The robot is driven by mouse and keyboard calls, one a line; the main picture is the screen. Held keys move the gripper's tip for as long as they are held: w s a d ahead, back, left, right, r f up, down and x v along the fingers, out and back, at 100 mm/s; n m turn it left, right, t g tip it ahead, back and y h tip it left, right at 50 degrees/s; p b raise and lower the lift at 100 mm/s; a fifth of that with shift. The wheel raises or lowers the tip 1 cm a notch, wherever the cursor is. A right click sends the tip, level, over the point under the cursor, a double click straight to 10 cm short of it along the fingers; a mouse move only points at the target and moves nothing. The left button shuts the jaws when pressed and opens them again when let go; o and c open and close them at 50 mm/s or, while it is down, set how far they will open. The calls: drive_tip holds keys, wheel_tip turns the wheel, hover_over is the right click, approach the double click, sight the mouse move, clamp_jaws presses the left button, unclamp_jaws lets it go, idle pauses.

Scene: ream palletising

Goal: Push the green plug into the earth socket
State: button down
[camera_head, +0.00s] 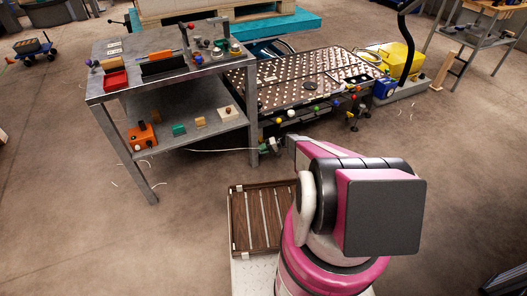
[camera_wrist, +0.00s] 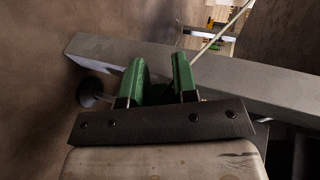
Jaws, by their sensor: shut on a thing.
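My gripper (camera_wrist: 160,82) has two green fingers, set apart with a dark green piece (camera_wrist: 157,95) low between them. It is shut on this piece, which I take to be the green plug; its shape is mostly hidden. A thin pale cable (camera_wrist: 219,32) runs from beside the right finger to the upper right. In the head view my gripper (camera_head: 269,147) is small, beside the right end of the grey bench, with the pale cable (camera_head: 220,151) reaching left from it. I cannot make out the earth socket in either view.
A grey metal beam (camera_wrist: 240,82) crosses close behind the fingers. The grey bench (camera_head: 185,104) holds trays and small parts on two levels. A studded table (camera_head: 300,78) with coloured knobs along its front stands to its right. A brown slatted tray (camera_head: 238,222) lies near my arm.

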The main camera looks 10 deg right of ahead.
drive_tip(key=shift+w, duration=0.3)
drive_tip(key=c, duration=0.8)
unclamp_jaws()
drive_tip(key=shift+a, duration=0.1)
drive_tip(key=v, duration=1.1)
